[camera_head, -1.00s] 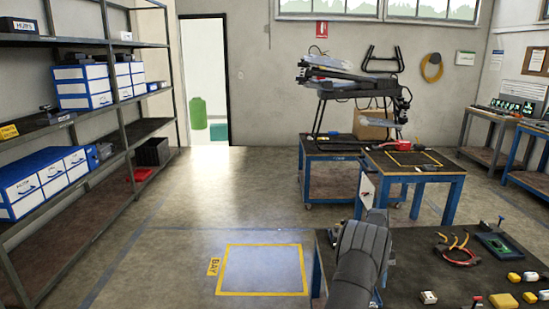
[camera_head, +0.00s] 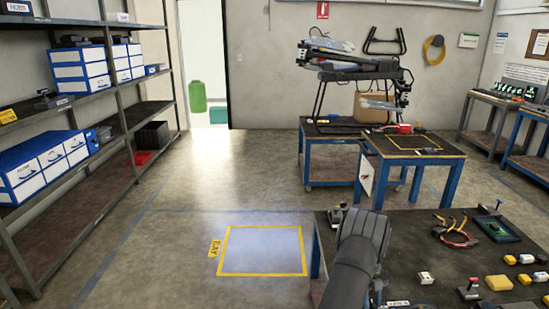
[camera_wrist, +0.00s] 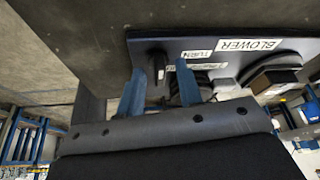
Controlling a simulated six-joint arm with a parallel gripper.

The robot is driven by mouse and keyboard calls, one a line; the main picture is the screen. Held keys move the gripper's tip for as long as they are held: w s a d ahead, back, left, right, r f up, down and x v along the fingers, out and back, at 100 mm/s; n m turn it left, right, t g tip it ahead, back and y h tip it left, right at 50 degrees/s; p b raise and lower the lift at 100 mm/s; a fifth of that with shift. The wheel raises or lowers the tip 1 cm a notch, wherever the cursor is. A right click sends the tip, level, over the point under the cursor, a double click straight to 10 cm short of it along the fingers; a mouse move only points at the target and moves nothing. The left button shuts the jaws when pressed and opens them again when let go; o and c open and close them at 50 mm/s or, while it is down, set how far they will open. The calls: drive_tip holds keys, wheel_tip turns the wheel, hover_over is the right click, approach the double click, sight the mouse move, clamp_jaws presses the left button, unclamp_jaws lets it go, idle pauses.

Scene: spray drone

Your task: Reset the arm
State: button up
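My arm (camera_head: 358,255), dark grey, reaches over the left side of the front workbench in the head view. My gripper's fingers cannot be made out there. In the wrist view my gripper (camera_wrist: 159,84) shows two blue fingers with a clear gap between them. It is open. A dark upright knob (camera_wrist: 157,66) on a blue-grey panel (camera_wrist: 190,45) appears in the gap beyond the fingertips. I cannot tell whether the fingers touch it. The panel has labels reading "BLOWER" and "TURN". Nothing is seen held.
Shelves (camera_head: 95,125) line the left wall. The floor around the yellow-outlined bay (camera_head: 262,251) is clear.

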drive_tip(key=n+h, duration=0.1)
drive_tip(key=n, duration=0.2)
drive_tip(key=shift+a+n, duration=0.1)
drive_tip(key=shift+n, duration=0.3)
drive_tip(key=n+t+h, duration=0.1)
drive_tip(key=n, duration=0.2)
drive_tip(key=shift+s+n, duration=0.15)
drive_tip(key=shift+n, duration=0.15)
drive_tip(key=n+t, duration=0.1)
drive_tip(key=n, duration=0.2)
drive_tip(key=n+t+h, duration=0.1)
drive_tip(key=n, duration=0.2)
drive_tip(key=shift+s+a+n+t, duration=0.1)
drive_tip(key=shift+s+n+t, duration=0.05)
drive_tip(key=shift+n+t, duration=0.2)
